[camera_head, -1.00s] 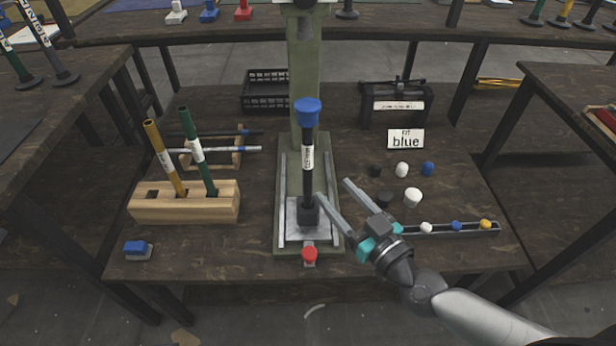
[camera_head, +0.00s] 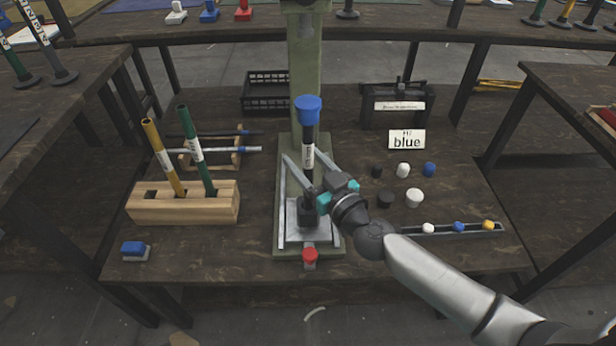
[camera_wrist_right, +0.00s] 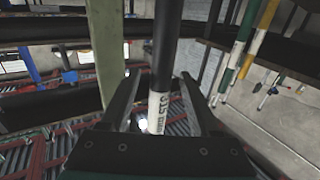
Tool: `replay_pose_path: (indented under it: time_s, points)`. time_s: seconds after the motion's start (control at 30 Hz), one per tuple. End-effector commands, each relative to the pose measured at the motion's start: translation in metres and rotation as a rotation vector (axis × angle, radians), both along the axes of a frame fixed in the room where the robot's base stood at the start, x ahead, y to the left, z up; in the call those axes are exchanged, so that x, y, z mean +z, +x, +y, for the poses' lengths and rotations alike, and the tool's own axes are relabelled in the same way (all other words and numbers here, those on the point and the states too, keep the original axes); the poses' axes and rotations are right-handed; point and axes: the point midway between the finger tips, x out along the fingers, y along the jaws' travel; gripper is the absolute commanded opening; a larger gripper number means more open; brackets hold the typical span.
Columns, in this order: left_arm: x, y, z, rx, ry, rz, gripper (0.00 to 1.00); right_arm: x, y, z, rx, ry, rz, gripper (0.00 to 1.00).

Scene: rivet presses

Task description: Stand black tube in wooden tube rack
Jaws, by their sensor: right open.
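The black tube (camera_head: 308,140) stands upright on the press base (camera_head: 294,239), with a blue cap (camera_head: 308,108) on top and a white label on its side. My right gripper (camera_head: 302,160) is open, its two fingers on either side of the tube at about label height. In the right wrist view the black tube (camera_wrist_right: 164,70) passes between the open fingers, and I cannot tell whether either touches it. The wooden tube rack (camera_head: 185,208) stands left of the press, holding a yellow tube (camera_head: 163,157) and a green tube (camera_head: 194,147); a dark hole shows at its left. My left gripper is not seen.
The green press column (camera_head: 305,75) rises behind the tube. A red button (camera_head: 309,255) is in front. A low stand with lying tubes (camera_head: 237,152) is behind the rack. Loose caps (camera_head: 414,197) and a cap rail (camera_head: 480,228) lie right. A blue block (camera_head: 134,249) sits front left.

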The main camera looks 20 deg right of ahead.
Motion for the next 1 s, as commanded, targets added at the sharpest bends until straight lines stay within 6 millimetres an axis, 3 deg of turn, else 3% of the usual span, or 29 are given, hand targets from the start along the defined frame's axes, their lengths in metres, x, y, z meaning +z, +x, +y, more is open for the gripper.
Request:
replay_pose_path:
  time_s: [0.2,0.5,1.0]
  points:
    - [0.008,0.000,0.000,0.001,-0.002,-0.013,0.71,-0.001,0.019,0.005,0.000,-0.001,0.000,0.62]
    - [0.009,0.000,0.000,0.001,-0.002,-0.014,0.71,0.000,0.021,0.005,0.000,-0.001,0.000,0.61]
    - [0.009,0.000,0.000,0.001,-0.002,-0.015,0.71,0.000,0.021,0.005,0.000,-0.001,0.001,0.05]
